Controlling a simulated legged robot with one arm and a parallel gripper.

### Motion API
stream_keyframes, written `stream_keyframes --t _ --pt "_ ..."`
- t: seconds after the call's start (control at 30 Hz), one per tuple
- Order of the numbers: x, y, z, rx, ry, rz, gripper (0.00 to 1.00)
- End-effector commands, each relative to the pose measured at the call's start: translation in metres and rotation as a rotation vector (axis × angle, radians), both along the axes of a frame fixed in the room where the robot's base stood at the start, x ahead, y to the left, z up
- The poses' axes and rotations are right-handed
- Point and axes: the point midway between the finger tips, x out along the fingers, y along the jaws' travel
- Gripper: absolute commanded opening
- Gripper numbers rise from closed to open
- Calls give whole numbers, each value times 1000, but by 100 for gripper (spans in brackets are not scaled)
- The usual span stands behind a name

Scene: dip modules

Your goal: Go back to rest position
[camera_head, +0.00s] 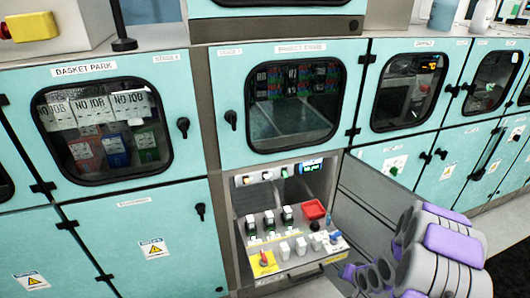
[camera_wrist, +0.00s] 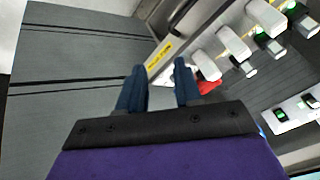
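My gripper (camera_wrist: 159,78) shows in the wrist view as two blue fingers standing apart, with nothing between them. Beyond them are a grey panel and the light edge of the control drawer. In the head view my white and purple arm (camera_head: 440,255) is at the lower right, beside the pulled-out control drawer (camera_head: 293,262). The fingers are not clear in that view. The drawer carries white switches, a red tray (camera_head: 314,210), and a yellow plate with a red knob (camera_head: 263,262).
Teal cabinets with dark windows line the wall. The basket park window (camera_head: 105,130) is at left, and another window (camera_head: 292,100) is above the drawer. A grey open door panel (camera_head: 365,215) stands right of the drawer, close to my arm. A yellow and red button box (camera_head: 30,27) sits at top left.

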Motion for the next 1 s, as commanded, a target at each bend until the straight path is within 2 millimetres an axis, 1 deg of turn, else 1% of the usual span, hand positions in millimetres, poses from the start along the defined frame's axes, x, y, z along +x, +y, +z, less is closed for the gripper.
stream_keyframes --t 0.03,0.27,0.47,0.67,0.87,1.0 --pt "1 -1 17 -36 12 13 34" --pt "-17 -1 79 -173 123 54 34" --pt "-45 7 135 -259 219 82 34" --pt "-84 25 187 -310 313 112 34" --pt "-135 48 234 -327 408 149 34" --pt "-174 68 263 -323 468 184 34"
